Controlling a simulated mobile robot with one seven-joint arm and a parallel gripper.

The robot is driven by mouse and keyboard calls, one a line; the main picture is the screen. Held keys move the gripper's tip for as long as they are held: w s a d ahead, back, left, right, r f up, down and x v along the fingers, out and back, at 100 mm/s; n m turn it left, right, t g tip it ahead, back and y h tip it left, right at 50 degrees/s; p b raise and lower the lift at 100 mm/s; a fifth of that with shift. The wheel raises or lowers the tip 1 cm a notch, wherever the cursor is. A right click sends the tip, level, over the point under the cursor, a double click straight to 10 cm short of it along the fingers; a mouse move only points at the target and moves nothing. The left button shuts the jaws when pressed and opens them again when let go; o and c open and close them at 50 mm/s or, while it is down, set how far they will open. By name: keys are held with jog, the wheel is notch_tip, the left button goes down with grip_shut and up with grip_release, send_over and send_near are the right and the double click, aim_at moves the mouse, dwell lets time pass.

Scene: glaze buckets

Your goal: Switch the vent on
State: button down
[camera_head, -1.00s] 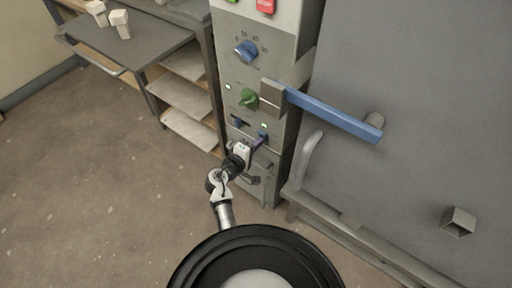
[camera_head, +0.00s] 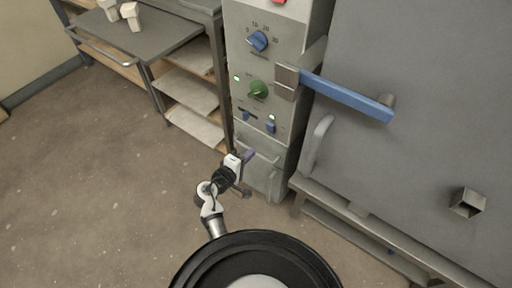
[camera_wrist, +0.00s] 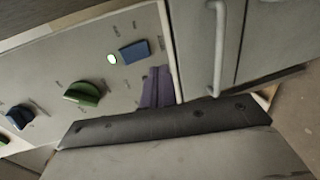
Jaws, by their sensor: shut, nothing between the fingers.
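The grey control panel (camera_head: 240,55) carries two small blue switches low down, a left one (camera_head: 245,115) and a right one (camera_head: 270,126). A lit pale-green lamp (camera_head: 272,117) is just above the right switch. The labels are too small to read, so I cannot tell which switch is the vent's. In the wrist view a blue switch (camera_wrist: 134,51) sits beside a lit lamp (camera_wrist: 112,58). My gripper (camera_head: 250,155) is shut and empty, below the right switch and apart from it. Its purple fingers (camera_wrist: 158,85) show in the wrist view.
Above the switches are a green knob (camera_head: 258,90) with a lit lamp (camera_head: 237,78) and a blue dial (camera_head: 257,41). A blue door handle (camera_head: 345,97) juts out to the right. A shelved table (camera_head: 165,45) stands left. The floor on the left is clear.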

jog(key=s+a, duration=0.1)
jog(key=s, duration=0.1)
jog(key=s+a, duration=0.2)
jog(key=shift+f+b, duration=0.2)
jog(key=shift+b, duration=0.15)
jog(key=shift+d, duration=0.1)
